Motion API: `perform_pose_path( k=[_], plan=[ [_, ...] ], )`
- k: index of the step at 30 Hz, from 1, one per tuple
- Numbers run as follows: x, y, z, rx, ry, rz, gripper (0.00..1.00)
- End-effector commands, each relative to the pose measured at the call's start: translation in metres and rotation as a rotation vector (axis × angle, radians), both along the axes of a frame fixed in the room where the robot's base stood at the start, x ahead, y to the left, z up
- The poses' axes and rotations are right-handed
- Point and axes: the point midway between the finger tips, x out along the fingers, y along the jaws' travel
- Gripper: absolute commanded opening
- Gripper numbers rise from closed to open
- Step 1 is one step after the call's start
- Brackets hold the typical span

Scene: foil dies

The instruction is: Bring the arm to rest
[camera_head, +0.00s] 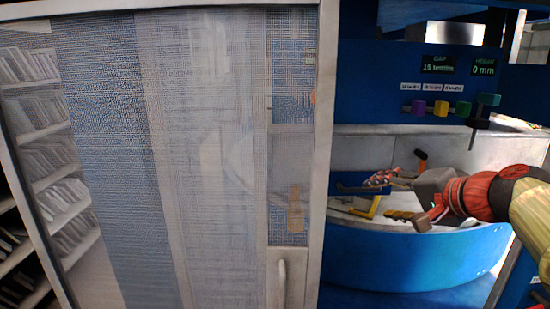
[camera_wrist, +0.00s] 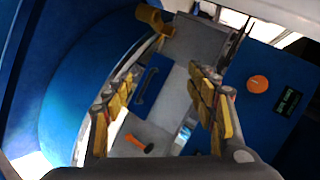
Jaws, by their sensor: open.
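My gripper (camera_head: 394,197) is at the right in the head view, at the end of my red and tan arm. It is above the inside of a blue, curved-front counter (camera_head: 400,262). In the wrist view my gripper (camera_wrist: 165,103) shows two fingers with yellow pads, spread wide apart. Nothing is held between them. Beyond the fingers are a grey surface, a blue panel with a dark handle (camera_wrist: 152,82) and an orange-and-black piece (camera_wrist: 138,143).
A large framed glass panel (camera_head: 230,150) fills the left and middle. Purple, yellow and green knobs (camera_head: 441,108) and a lever (camera_head: 480,115) are on the blue back wall, below displays reading "15 tenths" and "0 mm" (camera_head: 438,65). An orange disc (camera_wrist: 258,84) is at right.

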Motion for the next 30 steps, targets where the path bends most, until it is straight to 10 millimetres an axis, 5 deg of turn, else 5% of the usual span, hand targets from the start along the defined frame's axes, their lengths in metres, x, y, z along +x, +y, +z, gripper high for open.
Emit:
perform_pose_path(
  k=[9, 15, 21, 30],
  plan=[
    [-0.135, 0.022, -0.16, -0.473, 0.323, 0.209, 0.57],
    [-0.221, 0.023, -0.226, -0.77, 0.433, 0.377, 0.57],
    [-0.26, 0.035, -0.247, -0.913, 0.412, 0.487, 0.57],
    [-0.26, 0.053, -0.236, -0.931, 0.354, 0.528, 0.57]
  ],
)
